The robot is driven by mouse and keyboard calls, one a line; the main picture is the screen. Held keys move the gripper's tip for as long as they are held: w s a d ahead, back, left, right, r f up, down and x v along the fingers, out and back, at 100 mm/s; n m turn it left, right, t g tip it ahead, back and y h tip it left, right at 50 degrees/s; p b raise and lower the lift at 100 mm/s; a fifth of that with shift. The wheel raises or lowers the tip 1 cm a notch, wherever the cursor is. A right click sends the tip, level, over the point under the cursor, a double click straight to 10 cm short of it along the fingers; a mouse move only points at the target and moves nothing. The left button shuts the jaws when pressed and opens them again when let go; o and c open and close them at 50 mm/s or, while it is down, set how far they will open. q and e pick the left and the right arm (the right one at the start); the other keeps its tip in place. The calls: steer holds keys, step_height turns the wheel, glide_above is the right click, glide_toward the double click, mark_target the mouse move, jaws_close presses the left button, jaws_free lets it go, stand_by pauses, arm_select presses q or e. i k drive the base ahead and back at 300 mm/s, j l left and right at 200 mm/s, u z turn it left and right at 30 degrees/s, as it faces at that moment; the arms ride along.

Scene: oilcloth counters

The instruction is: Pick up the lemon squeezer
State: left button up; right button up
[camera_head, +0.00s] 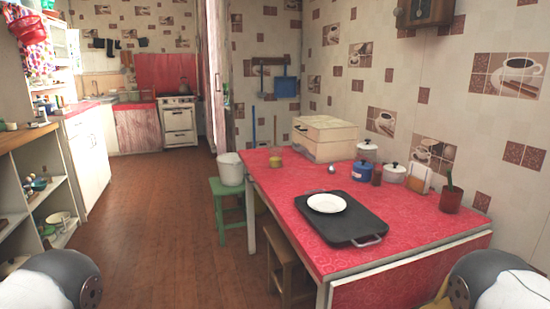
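I cannot make out a lemon squeezer for certain. A small shiny, greyish object (332,168) lies on the red table (290,205) in front of the cream bread box; it is too small to identify. Only rounded links of my own two arms show in the bottom left and right corners. Neither gripper is in view.
A black tray (365,222) with a white plate (326,203) lies on the table. A bread box (325,138), blue pot (361,171) and plant pot (451,199) stand on it. Stools (284,250) flank its left side. The wooden floor (150,230) is clear.

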mark_target(275, 151)
steer(key=i+j+z, duration=0.3)
steer(key=i+j, duration=0.15)
steer(key=i+j+z, duration=0.3)
steer(key=i+j, duration=0.2)
steer(key=j, duration=0.1)
